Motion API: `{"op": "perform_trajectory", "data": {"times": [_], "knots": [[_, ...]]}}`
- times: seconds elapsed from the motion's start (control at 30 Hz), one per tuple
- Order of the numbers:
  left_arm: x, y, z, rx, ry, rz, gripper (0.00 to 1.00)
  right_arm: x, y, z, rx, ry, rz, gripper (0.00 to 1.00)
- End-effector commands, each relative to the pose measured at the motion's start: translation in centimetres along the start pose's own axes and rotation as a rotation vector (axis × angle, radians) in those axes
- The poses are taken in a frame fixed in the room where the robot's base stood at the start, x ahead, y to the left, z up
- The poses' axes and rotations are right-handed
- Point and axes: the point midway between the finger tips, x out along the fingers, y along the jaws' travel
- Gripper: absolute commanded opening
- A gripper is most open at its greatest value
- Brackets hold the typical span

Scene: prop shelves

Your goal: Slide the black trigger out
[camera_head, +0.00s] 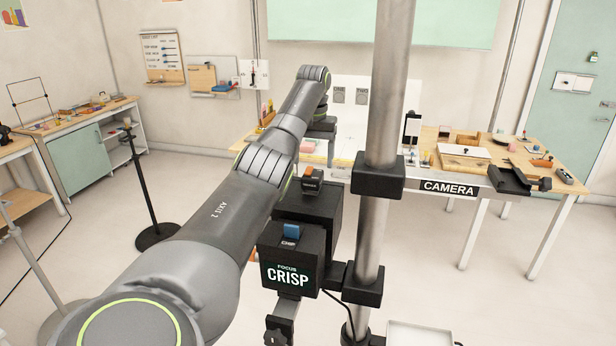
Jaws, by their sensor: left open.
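I cannot make out a black trigger for certain. Two black boxes stand close in front of me beside a metal pole. The nearer box (290,272) reads FOCUS CRISP and has a blue switch (291,231) on top. The box behind it (322,212) has an orange-topped switch (311,173). My left arm reaches in from the lower left, past these boxes, and bends down beyond them. My left gripper (320,131) is at its far end, near the long table; its fingers are small and mostly hidden. My right gripper is not in view.
The metal pole (384,90) with black clamps rises close by and blocks part of the view. Behind it is a wooden table (545,178) with a CAMERA label and small items. A black stand (157,235) is at left. The floor between is clear.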

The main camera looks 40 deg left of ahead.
Motion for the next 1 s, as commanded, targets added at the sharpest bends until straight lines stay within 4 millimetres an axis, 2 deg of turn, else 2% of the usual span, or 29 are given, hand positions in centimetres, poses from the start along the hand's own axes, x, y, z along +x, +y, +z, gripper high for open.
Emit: {"op": "perform_trajectory", "data": {"times": [0.1,0.33,0.5,0.77,0.87,1.0], "knots": [[2.3,0.7,0.3,0.007,-0.001,-0.003,0.71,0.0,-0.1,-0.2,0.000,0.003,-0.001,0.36],[5.3,1.4,0.5,0.011,-0.002,0.000,0.71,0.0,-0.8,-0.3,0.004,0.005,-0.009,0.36],[6.2,1.6,0.5,0.012,0.000,0.001,0.71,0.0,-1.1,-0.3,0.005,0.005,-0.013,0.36],[6.4,1.6,0.4,0.012,0.000,0.001,0.71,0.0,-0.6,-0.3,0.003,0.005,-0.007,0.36],[6.4,1.6,0.4,0.011,0.000,0.001,0.62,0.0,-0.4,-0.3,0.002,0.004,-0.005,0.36],[6.3,1.6,0.4,0.011,0.000,0.001,0.43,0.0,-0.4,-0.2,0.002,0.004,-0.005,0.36]]}}
